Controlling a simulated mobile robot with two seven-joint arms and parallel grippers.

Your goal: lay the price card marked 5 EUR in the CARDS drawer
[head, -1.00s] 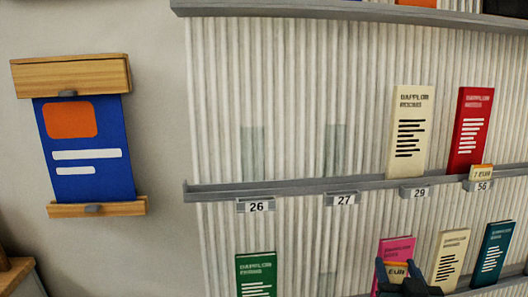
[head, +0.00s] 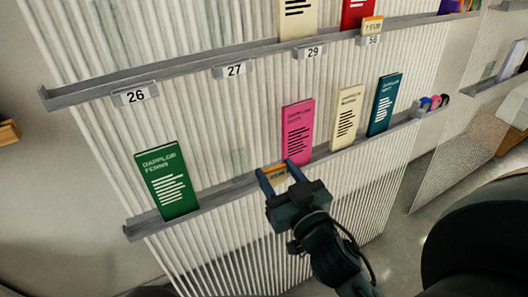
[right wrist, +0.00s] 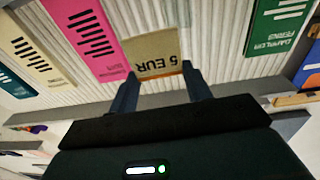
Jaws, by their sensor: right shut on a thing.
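The 5 EUR price card (right wrist: 152,55) is a small tan card with an orange edge. My right gripper (right wrist: 160,88) is shut on it, with one finger at each side. In the head view, my right gripper (head: 274,176) holds the card (head: 278,174) at the lower shelf's edge, below and left of the pink booklet (head: 297,132). I cannot tell whether the card still touches the shelf. My left gripper is not in view. No drawer marked CARDS is visible.
A green booklet (head: 167,181) stands left on the lower ledge (head: 215,198). Cream (head: 345,117) and teal (head: 384,104) booklets stand right of the pink one. The upper ledge (head: 185,75) carries number tags and another price card (head: 372,26). Bare floor (head: 400,225) shows at lower right.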

